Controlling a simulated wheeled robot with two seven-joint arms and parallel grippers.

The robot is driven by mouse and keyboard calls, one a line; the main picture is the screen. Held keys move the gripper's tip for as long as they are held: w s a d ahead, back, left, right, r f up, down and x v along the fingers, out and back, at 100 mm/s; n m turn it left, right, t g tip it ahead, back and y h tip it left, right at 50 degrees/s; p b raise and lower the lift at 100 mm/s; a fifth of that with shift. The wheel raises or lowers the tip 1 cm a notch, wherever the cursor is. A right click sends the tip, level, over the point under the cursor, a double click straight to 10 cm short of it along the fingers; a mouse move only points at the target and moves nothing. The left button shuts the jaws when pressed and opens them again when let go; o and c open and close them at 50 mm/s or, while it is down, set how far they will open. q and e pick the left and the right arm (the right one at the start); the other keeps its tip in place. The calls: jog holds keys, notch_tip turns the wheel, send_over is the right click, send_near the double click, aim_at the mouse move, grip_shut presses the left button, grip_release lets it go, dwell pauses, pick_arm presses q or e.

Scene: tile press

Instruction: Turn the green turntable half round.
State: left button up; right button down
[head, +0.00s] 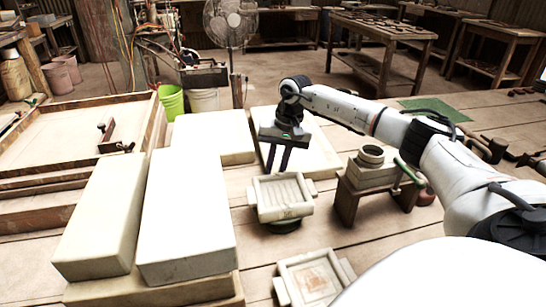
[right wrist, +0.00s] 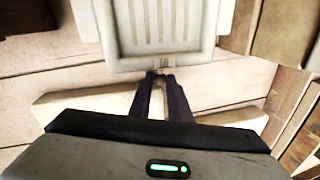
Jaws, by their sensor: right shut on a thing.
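A pale square mould (head: 283,197) with a ribbed inside and side lugs sits on a dark round turntable (head: 285,226). Only the turntable's near rim shows below the mould; its green colour is hard to make out. My right gripper (head: 275,170) reaches down at the mould's far edge, its dark fingers close together. In the right wrist view, the fingertips (right wrist: 160,78) are shut at a small tab on the rim of the mould (right wrist: 160,50). The exact grip is partly hidden by the fingers. My left gripper is not in view.
Long pale blocks (head: 185,215) stand at the left. A second mould (head: 312,276) lies in front. A wooden stand (head: 375,190) with a small press is at the right. A pale slab (head: 308,150) lies behind the gripper. Bare planks show around the turntable.

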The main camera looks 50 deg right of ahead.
jog(key=c, duration=1.7)
grip_release()
jog(key=shift+o, duration=0.2)
notch_tip(320, 180, up, 10)
jog(key=s+d, duration=0.1)
jog(key=shift+s+d, duration=0.2)
jog(key=shift+r, duration=0.1)
